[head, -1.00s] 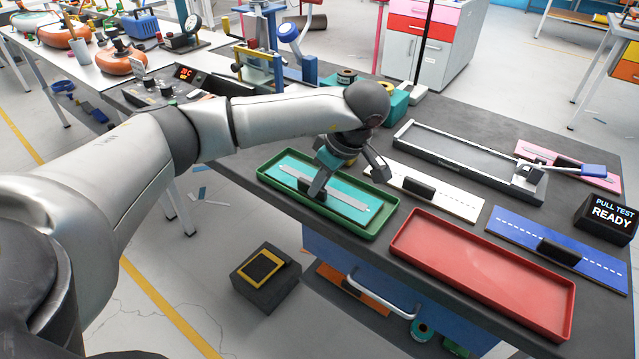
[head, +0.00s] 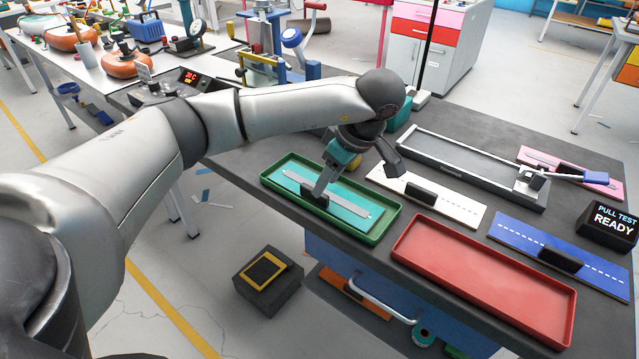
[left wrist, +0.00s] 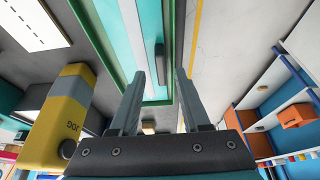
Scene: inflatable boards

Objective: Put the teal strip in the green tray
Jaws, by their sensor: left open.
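The teal strip (head: 350,213), with a grey band along it and a small black block on top, lies flat inside the green tray (head: 378,238). Contact with the block cannot be told. My right gripper is not in view.
An empty red tray (head: 485,280) stands right of the green tray. A pull test display (head: 608,222) sits at the right.

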